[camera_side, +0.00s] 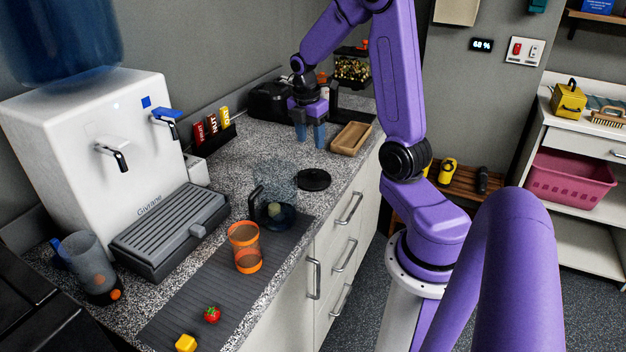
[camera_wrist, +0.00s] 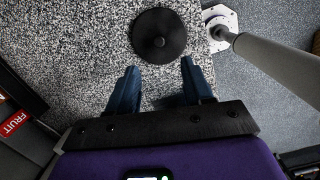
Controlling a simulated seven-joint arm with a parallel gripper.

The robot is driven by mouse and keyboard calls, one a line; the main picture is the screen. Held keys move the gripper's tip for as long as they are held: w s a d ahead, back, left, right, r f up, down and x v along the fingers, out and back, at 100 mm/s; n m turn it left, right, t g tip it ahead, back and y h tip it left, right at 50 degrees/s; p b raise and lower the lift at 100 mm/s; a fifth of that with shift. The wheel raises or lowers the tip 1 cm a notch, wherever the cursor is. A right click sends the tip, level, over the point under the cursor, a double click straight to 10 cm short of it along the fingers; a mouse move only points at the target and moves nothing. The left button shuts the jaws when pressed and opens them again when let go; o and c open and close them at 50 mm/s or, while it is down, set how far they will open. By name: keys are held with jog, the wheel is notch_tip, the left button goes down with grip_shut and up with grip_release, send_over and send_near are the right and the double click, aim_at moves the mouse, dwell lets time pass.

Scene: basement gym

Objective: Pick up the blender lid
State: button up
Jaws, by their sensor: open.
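The blender lid is a round black disc (camera_side: 314,179) with a small raised knob, lying flat on the speckled counter near its front edge. It also shows in the wrist view (camera_wrist: 158,36), just beyond my fingertips. My gripper (camera_side: 311,143) has blue fingers pointing down and is behind the lid, towards the back of the counter. In the wrist view my gripper (camera_wrist: 160,72) is open, with only bare counter between its fingers. The lid is apart from both fingers. The blender jug (camera_side: 274,193), clear with a dark base, stands just left of the lid.
A wooden tray (camera_side: 351,138) lies right of my gripper. An orange shaker cup (camera_side: 244,248), a strawberry (camera_side: 212,314) and a yellow cube (camera_side: 186,342) are on the grey mat (camera_side: 190,300). A white water dispenser (camera_side: 95,135) stands at the left. Bare counter lies between my gripper and the lid.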

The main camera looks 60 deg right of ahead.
aim_at(313, 171)
jog(key=f, duration=0.7)
jog(key=d+f, duration=0.1)
jog(key=f, duration=0.2)
jog(key=shift+d+f, duration=0.1)
jog(key=shift+f, duration=0.15)
grip_shut()
